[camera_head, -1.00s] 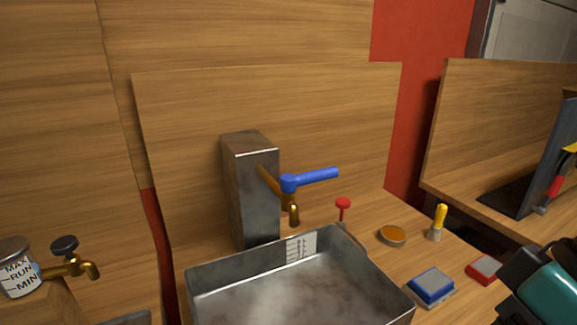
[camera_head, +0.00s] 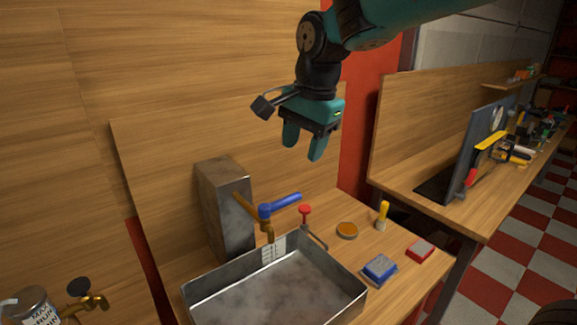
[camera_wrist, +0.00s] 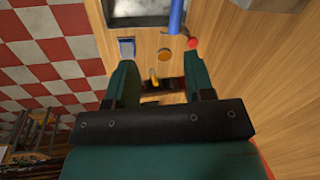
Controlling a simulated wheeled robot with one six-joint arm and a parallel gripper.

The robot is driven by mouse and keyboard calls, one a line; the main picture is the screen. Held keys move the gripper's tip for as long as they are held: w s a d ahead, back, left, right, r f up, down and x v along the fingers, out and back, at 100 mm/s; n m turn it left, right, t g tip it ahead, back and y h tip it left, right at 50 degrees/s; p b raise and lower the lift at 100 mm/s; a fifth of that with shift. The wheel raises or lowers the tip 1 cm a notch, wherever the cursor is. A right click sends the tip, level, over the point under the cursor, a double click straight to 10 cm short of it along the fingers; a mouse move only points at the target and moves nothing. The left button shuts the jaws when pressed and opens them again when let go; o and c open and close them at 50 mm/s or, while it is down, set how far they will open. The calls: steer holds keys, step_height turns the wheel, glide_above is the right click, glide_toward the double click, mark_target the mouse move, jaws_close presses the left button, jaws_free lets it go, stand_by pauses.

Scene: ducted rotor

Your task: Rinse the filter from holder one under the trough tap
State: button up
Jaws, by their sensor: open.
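The trough (camera_head: 345,291) is a grey metal basin, empty as far as it shows. Its brass tap (camera_head: 268,232) with a blue lever (camera_head: 285,204) comes out of a metal post and hangs over the back edge; no water shows. A round orange-brown disc (camera_head: 347,230) lies on the bench right of the trough; I cannot tell whether it is the filter. I cannot make out holder one. My gripper (camera_head: 303,147) is open and empty, high above the bench behind the trough. In the wrist view the disc (camera_wrist: 164,55) shows beyond and between the open fingers.
A red knob (camera_head: 304,210) stands by the trough's back right corner. A blue block (camera_head: 380,269), a red block (camera_head: 420,249) and a yellow-handled tool (camera_head: 382,214) are on the bench. A jar (camera_head: 36,307) and brass tap (camera_head: 85,298) are at left. A panel stands behind.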

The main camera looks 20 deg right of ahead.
step_height(320, 180, up, 2)
steer(key=w+m, duration=0.3)
steer(key=p, duration=0.5)
glide_toward(291, 196)
steer(key=f, duration=0.3)
steer(key=w+f, duration=0.1)
steer(key=f, duration=0.2)
steer(key=a+f, duration=0.1)
steer(key=f, duration=0.2)
steer(key=shift+w+f, duration=0.15)
steer(key=shift+w, duration=0.2)
steer(key=shift+d, duration=0.1)
steer(key=shift+c, duration=0.2)
